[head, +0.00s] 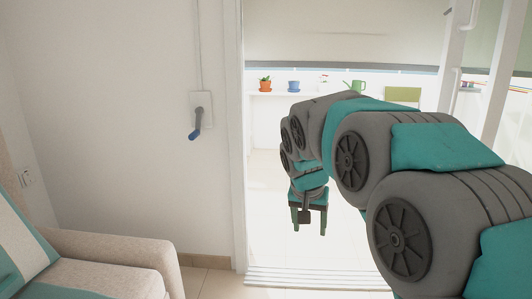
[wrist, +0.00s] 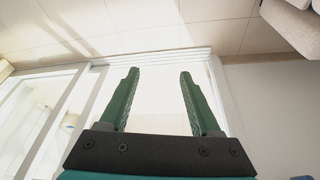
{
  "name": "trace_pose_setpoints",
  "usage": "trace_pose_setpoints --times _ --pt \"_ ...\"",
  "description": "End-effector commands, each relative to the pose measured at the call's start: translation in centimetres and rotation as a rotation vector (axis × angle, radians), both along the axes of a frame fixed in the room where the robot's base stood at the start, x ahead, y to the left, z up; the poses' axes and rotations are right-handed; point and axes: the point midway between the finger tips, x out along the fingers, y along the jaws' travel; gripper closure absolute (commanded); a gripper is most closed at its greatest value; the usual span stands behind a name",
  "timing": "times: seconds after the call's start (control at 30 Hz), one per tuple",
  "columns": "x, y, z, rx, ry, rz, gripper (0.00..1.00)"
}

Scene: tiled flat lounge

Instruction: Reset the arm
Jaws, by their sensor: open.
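My arm reaches forward from the right side of the head view towards a doorway. My gripper (head: 309,228) hangs at its end, low in front of the doorway, with its green fingers pointing down. In the wrist view my gripper (wrist: 157,78) shows two green fingers spread wide apart. Nothing is between them; pale floor shows in the gap.
A beige sofa (head: 110,255) stands at the lower left. A white wall (head: 110,120) carries a box with a blue-handled crank (head: 196,130). Beyond the door sill (head: 310,278) is a bright space with a shelf of pots (head: 294,86) and a green watering can (head: 355,87).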

Motion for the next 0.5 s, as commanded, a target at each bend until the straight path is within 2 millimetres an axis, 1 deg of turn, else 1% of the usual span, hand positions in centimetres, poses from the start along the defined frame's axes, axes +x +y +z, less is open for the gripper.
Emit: trace_pose_setpoints --times 0.03,0.07,0.1,0.17,0.2,0.27,0.3,0.37,0.4,0.47,0.5 --pt "-2.5 -0.9 -0.4 -0.003 0.035 0.018 0.36" --pt "-3.9 -1.4 -0.8 -0.005 0.059 0.032 0.36" --pt "-5.9 -1.9 -1.3 -0.006 0.087 0.051 0.36" --pt "-8.8 -2.7 -2.2 -0.007 0.132 0.078 0.36" --pt "-10.7 -3.1 -2.7 -0.006 0.159 0.097 0.36" --pt "-13.7 -3.7 -3.7 -0.002 0.205 0.123 0.36" --pt "-15.7 -4.0 -4.2 0.004 0.230 0.140 0.36" --pt "-18.7 -4.5 -5.2 0.011 0.275 0.166 0.36" --pt "-20.7 -4.7 -5.8 0.019 0.299 0.183 0.36" --pt "-23.7 -4.9 -6.8 0.031 0.340 0.208 0.36" --pt "-25.7 -5.0 -7.4 0.040 0.364 0.223 0.36"
